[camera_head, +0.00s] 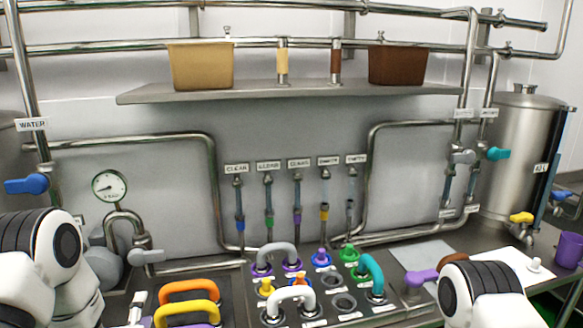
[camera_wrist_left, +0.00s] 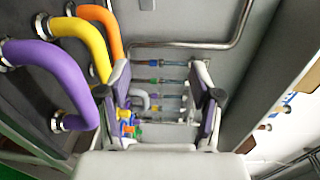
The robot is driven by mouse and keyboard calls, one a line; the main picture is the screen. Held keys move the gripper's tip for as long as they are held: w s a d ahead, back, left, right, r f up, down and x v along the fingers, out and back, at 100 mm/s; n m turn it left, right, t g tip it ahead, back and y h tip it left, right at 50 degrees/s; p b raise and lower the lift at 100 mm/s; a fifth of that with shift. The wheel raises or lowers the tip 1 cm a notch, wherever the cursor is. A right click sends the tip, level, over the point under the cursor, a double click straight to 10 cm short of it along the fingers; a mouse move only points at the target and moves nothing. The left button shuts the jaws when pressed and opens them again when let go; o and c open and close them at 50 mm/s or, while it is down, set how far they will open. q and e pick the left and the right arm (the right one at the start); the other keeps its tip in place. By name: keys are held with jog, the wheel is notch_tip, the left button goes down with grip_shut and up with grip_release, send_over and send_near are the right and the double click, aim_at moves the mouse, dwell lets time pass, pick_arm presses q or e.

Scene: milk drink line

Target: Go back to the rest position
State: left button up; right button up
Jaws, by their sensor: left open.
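My left gripper (camera_wrist_left: 160,95) shows in the left wrist view with its two fingers apart and nothing between them. Beyond the fingers, the coloured fittings and hoses of the panel show at a distance, apart from the gripper. In the head view my left arm comes in at the lower left. Only white and black arm links show clearly there. My right arm shows at the lower right as a white and black link, and its gripper is out of view.
Orange (camera_head: 190,287) and yellow (camera_head: 187,310) curved handles stand near my left arm; a purple handle (camera_wrist_left: 50,70) stands beside them. Coloured ports and a grey hose (camera_head: 277,249) occupy the middle deck. A pressure gauge (camera_head: 109,186), shelf (camera_head: 290,91) and steel tank (camera_head: 518,150) stand behind.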

pick_arm(q)
jog(key=s+d+f+n+g+h+b, duration=0.1)
jog(key=s+d+f+g+b, duration=0.15)
jog(key=s+f, duration=0.45)
jog(key=s+d+f+n+g+h+b, duration=0.1)
jog(key=s+d+f+g+b, duration=0.15)
jog(key=f, duration=0.85)
jog(key=s+d+f+n+g+h+b, duration=0.1)
jog(key=s+f+g+b, duration=0.15)
jog(key=s+f, duration=0.5)
jog(key=s+d+f+n+g, duration=0.1)
jog(key=s+f+n+g, duration=0.1)
jog(key=s, duration=0.4)
jog(key=s+f+n+g, duration=0.2)
jog(key=s+n+g, duration=0.2)
jog(key=s+n, duration=0.2)
jog(key=s+d+f+n+g+h, duration=0.1)
jog(key=s+f+n+g, duration=0.1)
jog(key=s+n, duration=0.3)
jog(key=shift+s+d+f+g, duration=0.3)
jog(key=shift+s+g, duration=0.25)
jog(key=shift+g, duration=0.3)
pick_arm(e)
notch_tip(320, 180, down, 8)
jog(key=shift+w+f, duration=0.15)
jog(key=shift+w, duration=0.15)
